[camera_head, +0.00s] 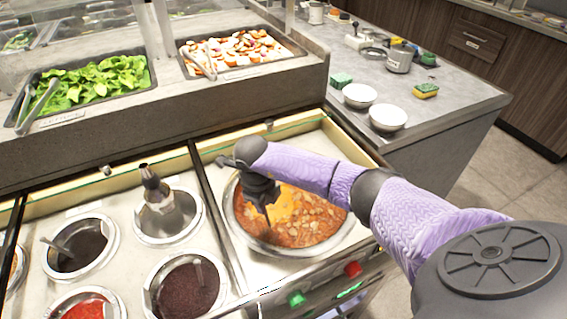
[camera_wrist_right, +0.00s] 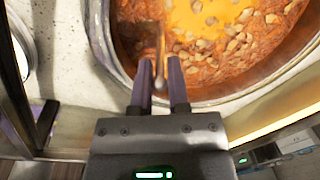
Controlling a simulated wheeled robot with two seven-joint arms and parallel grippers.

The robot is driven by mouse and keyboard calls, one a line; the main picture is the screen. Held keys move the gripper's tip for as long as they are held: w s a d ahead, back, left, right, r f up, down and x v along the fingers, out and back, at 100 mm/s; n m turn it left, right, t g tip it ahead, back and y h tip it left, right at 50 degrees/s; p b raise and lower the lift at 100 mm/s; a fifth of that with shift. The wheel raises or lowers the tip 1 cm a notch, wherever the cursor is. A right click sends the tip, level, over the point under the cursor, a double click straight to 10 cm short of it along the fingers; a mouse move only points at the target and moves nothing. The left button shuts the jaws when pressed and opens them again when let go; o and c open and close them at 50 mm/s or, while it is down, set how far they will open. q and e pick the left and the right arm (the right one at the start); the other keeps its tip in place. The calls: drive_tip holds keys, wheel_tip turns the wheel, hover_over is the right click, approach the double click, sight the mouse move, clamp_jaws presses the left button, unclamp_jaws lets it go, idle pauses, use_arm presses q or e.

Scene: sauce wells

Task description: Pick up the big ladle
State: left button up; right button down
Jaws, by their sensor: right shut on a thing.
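A round metal pot (camera_head: 232,222) of orange-brown bean stew is set in the counter well. My right gripper (camera_head: 264,208) reaches down over the left part of this pot. In the right wrist view the two fingers of my gripper (camera_wrist_right: 160,78) are closed around a thin upright handle, which I take as the big ladle (camera_wrist_right: 160,48). The handle stands at the pot's near rim in that view. The ladle's bowl is not clearly visible, and in the head view my gripper mostly hides the ladle. My left gripper is out of view.
Several smaller sauce wells lie left of the pot, one with a dark-topped utensil (camera_head: 154,186) standing up. Behind are trays of greens (camera_head: 148,84) and chopped food (camera_head: 300,47). Two white bowls (camera_head: 387,118) and sponges sit on the side counter. Green and red knobs (camera_head: 353,269) line the front edge.

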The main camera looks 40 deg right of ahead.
idle(0.4)
use_arm(q)
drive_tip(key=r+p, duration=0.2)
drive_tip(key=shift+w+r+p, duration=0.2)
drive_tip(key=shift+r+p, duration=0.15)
drive_tip(key=shift+p, duration=0.05)
use_arm(e)
wheel_tip(320, 180, up, 10)
drive_tip(key=shift+r, duration=0.1)
use_arm(q)
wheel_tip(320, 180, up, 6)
drive_tip(key=p, duration=0.6)
use_arm(e)
wheel_tip(320, 180, up, 7)
use_arm(q)
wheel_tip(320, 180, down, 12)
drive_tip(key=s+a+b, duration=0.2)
drive_tip(key=b, duration=1)
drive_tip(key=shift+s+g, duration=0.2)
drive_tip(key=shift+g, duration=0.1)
use_arm(e)
drive_tip(key=w+d+f, duration=0.1)
drive_tip(key=d+f, duration=0.2)
drive_tip(key=f, duration=1.2)
drive_tip(key=shift+d, duration=0.2)
